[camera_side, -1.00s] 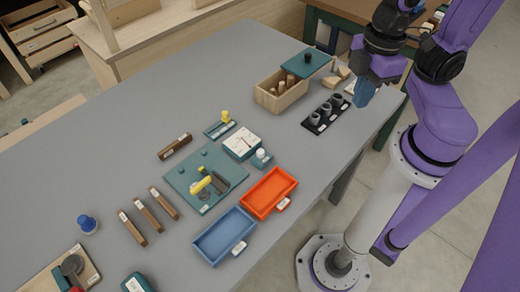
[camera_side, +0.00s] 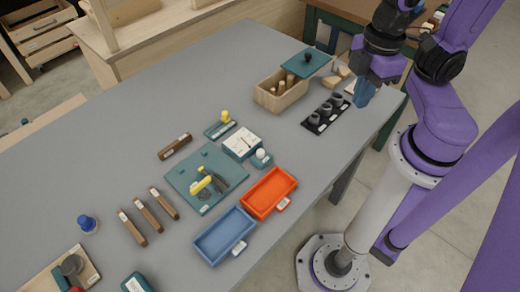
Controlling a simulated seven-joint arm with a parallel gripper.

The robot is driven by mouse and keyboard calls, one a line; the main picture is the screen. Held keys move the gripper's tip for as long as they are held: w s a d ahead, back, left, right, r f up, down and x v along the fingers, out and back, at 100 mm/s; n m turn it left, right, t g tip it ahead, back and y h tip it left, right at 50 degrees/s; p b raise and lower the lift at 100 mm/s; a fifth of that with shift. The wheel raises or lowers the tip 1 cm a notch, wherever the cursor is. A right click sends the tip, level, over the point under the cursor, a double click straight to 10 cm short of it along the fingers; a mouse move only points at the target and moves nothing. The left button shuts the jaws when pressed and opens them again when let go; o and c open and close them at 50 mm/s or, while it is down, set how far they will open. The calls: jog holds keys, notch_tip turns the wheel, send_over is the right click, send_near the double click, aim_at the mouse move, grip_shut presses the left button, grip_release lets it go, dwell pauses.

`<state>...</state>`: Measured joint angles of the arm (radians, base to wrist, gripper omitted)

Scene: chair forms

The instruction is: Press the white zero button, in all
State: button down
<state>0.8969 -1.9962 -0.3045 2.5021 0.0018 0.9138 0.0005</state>
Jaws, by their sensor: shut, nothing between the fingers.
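The white button (camera_side: 261,154) stands on a small teal base beside a white dial gauge (camera_side: 242,143) with a needle, near the middle of the table. My gripper (camera_side: 362,98) is shut and empty. It hangs at the right, above the table's right edge, well apart from the button and to its upper right. Nothing hides the button. The print on its base is too small to read.
An orange tray (camera_side: 290,184) and a blue tray (camera_side: 204,247) lie below the button. A teal plate (camera_side: 178,176) with a yellow-handled tool is at its left. A black holder (camera_side: 314,127) with grey cups and a wooden box (camera_side: 266,98) stand between button and gripper.

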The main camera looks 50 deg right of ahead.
jog(key=shift+w, duration=0.1)
jog(key=m+h, duration=0.2)
jog(key=h, duration=0.8)
send_over(259, 154)
notch_tip(259, 154, down, 10)
jog(key=shift+t, duration=0.4)
jog(key=shift+f, duration=0.1)
jog(key=shift+f, duration=4.25)
jog(key=shift+f, duration=0.1)
jog(key=shift+f, duration=0.35)
